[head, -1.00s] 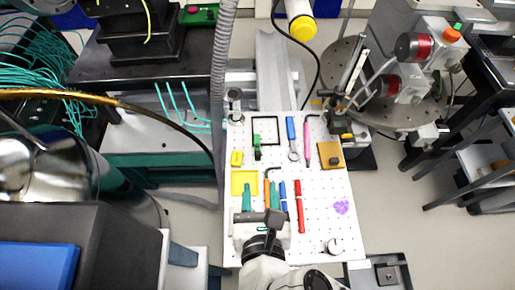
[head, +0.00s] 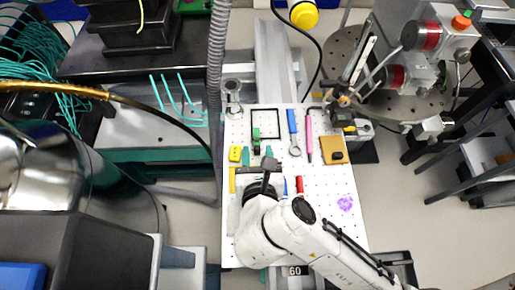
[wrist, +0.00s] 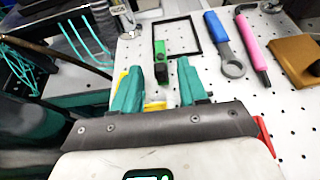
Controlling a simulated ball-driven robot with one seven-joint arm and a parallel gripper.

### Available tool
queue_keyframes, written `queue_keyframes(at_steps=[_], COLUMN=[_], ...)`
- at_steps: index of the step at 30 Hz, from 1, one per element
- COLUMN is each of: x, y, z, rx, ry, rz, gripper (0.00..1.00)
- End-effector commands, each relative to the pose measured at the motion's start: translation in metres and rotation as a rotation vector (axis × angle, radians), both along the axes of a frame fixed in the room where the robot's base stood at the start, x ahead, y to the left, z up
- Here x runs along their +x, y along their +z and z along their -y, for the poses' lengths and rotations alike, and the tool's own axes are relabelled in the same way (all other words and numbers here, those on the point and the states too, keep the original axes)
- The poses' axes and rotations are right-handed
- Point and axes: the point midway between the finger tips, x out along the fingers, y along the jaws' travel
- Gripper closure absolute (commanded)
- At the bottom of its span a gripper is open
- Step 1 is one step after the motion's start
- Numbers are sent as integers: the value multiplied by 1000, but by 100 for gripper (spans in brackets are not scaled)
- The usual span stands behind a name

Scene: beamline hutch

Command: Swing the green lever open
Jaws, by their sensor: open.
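The green lever (head: 256,134) stands at the left side of a black square frame (head: 278,124) on the white pegboard. In the wrist view the lever (wrist: 161,52) is a bright green upright bar with a dark lower end, and the frame (wrist: 199,40) extends to its right. My gripper (head: 257,154) has teal fingers, spread open and empty. In the wrist view the gripper (wrist: 159,78) points at the lever, which appears between and just beyond the fingertips. I see no contact.
A blue wrench (head: 293,127), a pink tool (head: 309,140) and an orange block (head: 332,150) lie right of the frame. A yellow piece (head: 235,153) lies left of my fingers. A metal post (head: 233,98) stands at the board's far left corner.

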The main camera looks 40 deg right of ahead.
Motion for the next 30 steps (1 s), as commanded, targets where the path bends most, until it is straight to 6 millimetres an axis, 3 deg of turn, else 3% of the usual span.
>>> queue_keyframes(at_steps=[14, 27, 30], x=[10, 10, 10], y=[-5, -5, -5], z=[8, 8, 8], rx=[0, 0, 0], ry=[0, 0, 0], rz=[0, 0, 0], gripper=[57, 100, 100])
